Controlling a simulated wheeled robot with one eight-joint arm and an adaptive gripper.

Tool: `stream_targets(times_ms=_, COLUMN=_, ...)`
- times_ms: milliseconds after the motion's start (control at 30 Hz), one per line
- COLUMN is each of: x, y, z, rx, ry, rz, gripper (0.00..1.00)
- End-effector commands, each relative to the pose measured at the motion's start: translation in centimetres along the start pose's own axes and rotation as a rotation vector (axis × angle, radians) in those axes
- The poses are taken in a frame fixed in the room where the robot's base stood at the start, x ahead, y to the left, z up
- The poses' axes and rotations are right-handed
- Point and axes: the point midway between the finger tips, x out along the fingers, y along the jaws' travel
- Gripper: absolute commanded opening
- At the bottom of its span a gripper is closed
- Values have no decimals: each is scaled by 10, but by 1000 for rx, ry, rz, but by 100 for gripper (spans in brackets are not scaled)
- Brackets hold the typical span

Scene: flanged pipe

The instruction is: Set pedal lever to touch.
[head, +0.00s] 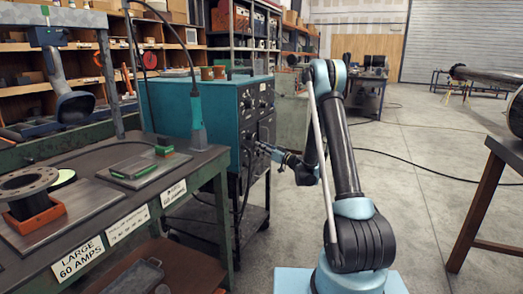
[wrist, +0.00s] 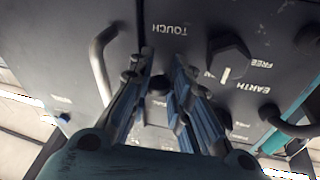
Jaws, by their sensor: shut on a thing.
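The teal machine cabinet (head: 200,108) stands in the middle of the head view, with its dark control panel facing right. My gripper (head: 262,148) reaches that panel from the right. In the wrist view my gripper (wrist: 165,65) has a finger on each side of a small dark lever part (wrist: 159,84), shut on it at the panel. Most of the lever is hidden by the fingers. The label TOUCH (wrist: 170,30) reads upside down just beyond the fingertips. Which mark the lever points to cannot be told.
A dark rotary knob (wrist: 230,58) with a white line sits right of the fingers, by FREE and EARTH labels. A grey handle (wrist: 102,70) stands out on the left, a dark one (wrist: 285,122) on the right.

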Motion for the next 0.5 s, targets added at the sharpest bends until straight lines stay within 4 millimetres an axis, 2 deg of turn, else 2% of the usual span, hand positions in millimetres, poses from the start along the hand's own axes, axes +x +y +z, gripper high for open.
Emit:
stream_targets(times_ms=33, x=-1, y=5, z=0, rx=2, ry=9, rz=8, gripper=0)
stream_targets(times_ms=367, x=-2, y=5, z=0, rx=3, ry=15, rz=9, gripper=0)
stream_targets(times_ms=400, x=-2, y=5, z=0, rx=3, ry=15, rz=9, gripper=22)
stream_targets(times_ms=467, x=-2, y=5, z=0, rx=3, ry=15, rz=8, gripper=36)
stream_targets(times_ms=500, x=-1, y=5, z=0, rx=3, ry=15, rz=7, gripper=38)
